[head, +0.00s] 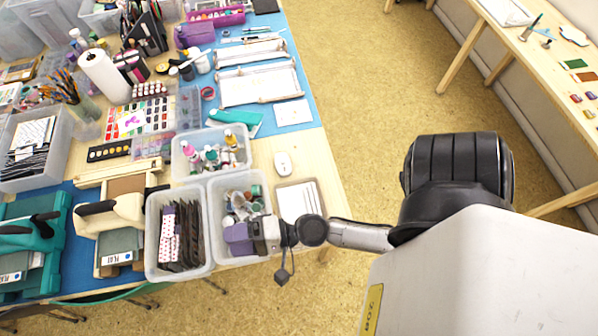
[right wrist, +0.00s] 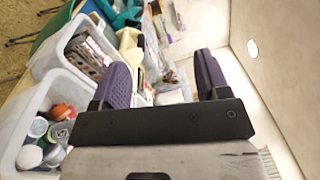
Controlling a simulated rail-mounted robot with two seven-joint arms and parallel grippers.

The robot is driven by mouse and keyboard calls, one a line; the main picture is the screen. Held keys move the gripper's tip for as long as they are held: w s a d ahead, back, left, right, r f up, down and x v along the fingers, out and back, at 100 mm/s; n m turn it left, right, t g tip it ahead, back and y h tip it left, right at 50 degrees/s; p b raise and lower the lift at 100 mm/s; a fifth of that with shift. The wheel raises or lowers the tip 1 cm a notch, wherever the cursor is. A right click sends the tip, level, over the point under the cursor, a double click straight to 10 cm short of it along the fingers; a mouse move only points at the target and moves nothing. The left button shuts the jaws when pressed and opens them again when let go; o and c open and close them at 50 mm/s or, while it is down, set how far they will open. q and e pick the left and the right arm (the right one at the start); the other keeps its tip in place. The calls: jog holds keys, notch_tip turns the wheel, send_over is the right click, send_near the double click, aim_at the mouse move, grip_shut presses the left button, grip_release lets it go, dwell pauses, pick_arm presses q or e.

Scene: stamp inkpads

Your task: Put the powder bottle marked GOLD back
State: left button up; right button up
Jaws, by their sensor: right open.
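No label reading GOLD can be made out, so I cannot tell which item is that powder bottle. A clear bin (head: 213,218) near the table's right edge holds several jars (head: 245,197) with green, brown and white lids. They also show at the left of the right wrist view (right wrist: 45,140). Behind it, another clear bin (head: 178,172) holds several small bottles (head: 212,156) with coloured caps. My right gripper (head: 230,238) is open, its purple fingers over the front part of the jar bin. Nothing shows between the fingers (right wrist: 163,82) up close. My left gripper is out of view.
A clear bin of dark packets (head: 180,235) stands left of the jar bin. A cream hand press (head: 112,215) and a teal one (head: 30,240) stand further left.

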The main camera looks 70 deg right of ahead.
jog(key=s+a+f+n+g, duration=0.2)
jog(key=s+f+n+g, duration=0.3)
jog(key=n, duration=0.5)
jog(key=s+d+f+n+g+h, duration=0.2)
jog(key=s+d+n+g+h, duration=0.1)
jog(key=d+g+h, duration=0.1)
jog(key=s+d+f+n+g+h, duration=0.3)
jog(key=d+g+h, duration=0.1)
jog(key=d, duration=0.2)
jog(key=shift+s+d+f+n+h, duration=0.25)
jog(key=shift+d+n+h, duration=0.05)
jog(key=shift+d, duration=0.1)
